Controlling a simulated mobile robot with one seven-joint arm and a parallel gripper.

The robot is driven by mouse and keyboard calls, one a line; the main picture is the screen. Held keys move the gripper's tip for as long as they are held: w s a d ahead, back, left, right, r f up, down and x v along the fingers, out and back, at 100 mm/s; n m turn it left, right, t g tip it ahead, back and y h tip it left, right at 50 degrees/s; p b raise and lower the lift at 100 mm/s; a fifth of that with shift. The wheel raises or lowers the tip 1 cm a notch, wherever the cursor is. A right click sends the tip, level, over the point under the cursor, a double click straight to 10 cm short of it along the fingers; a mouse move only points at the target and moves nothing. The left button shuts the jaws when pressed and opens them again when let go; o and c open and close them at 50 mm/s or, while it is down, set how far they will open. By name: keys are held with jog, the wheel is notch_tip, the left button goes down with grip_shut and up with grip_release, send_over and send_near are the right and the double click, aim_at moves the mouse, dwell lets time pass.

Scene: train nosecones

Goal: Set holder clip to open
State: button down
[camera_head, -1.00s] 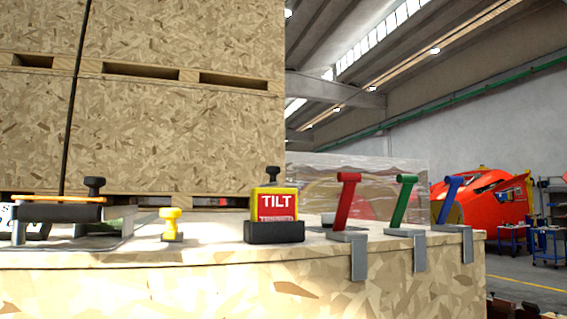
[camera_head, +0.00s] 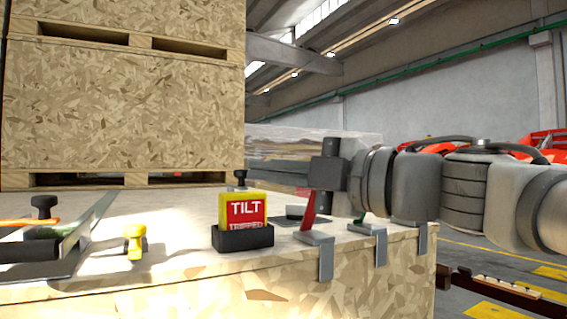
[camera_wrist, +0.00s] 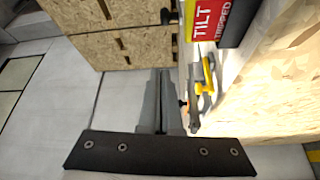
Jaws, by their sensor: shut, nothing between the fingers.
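Three clips with coloured levers sit along the table's front right edge in the head view: red (camera_head: 308,208), green (camera_head: 361,217), and a third whose grey bracket (camera_head: 422,238) shows while its lever is hidden behind my arm. I cannot tell which part is the holder clip. In the wrist view my gripper (camera_wrist: 166,73) is shut and empty, its fingers together. The fingertips point past the yellow fitting and the TILT box (camera_wrist: 212,20); touching cannot be told.
The TILT box (camera_head: 243,212) stands in a black base on the table (camera_head: 170,262). A yellow knob (camera_head: 135,240) and a black-handled rail fixture (camera_head: 40,240) are on the left. Stacked wooden crates (camera_head: 120,110) stand behind.

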jog(key=w+a, duration=0.3)
jog(key=w+a+p, duration=0.1)
jog(key=w+a, duration=0.2)
jog(key=w, duration=0.1)
jog(key=shift+a+p, duration=0.1)
jog(key=shift+p, duration=0.2)
jog(key=shift+w+d+f, duration=0.1)
jog(key=shift+w+d, duration=0.2)
jog(key=shift+d, duration=0.25)
jog(key=shift+w+n+g+y, duration=0.1)
jog(key=shift+n+g+y, duration=0.2)
jog(key=shift+g, duration=0.2)
